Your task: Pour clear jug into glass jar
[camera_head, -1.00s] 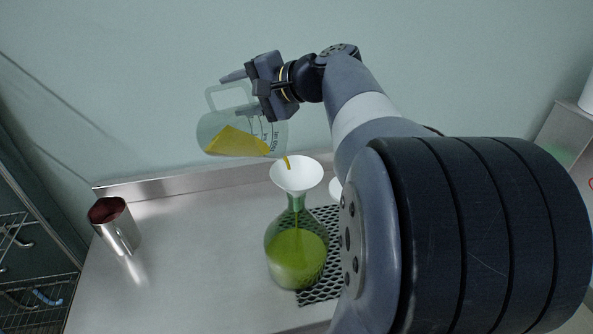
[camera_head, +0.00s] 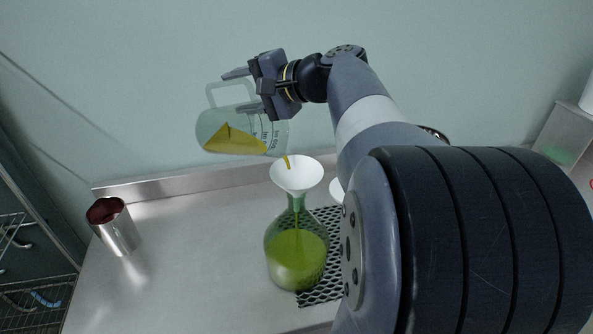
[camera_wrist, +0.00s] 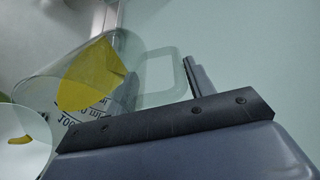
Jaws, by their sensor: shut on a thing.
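The clear jug (camera_head: 222,131) is tilted on its side in the air, with yellow liquid inside; it also shows in the wrist view (camera_wrist: 140,72). My gripper (camera_head: 247,90) is shut on the jug. A thin yellow stream leaves the jug's lip at its lower right and falls into a white funnel (camera_head: 297,176). The funnel sits in the neck of the green-tinted glass jar (camera_head: 296,258), which stands upright on the counter. The jar holds yellow-green liquid, and a thin stream shows inside its neck. In the wrist view the funnel (camera_wrist: 22,150) is at the lower left.
A steel cup (camera_head: 115,228), dark red inside, stands at the counter's left. A black perforated mat (camera_head: 325,285) lies under and beside the jar. A wire rack (camera_head: 35,300) is at the far left. The steel counter (camera_head: 195,270) is clear between cup and jar.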

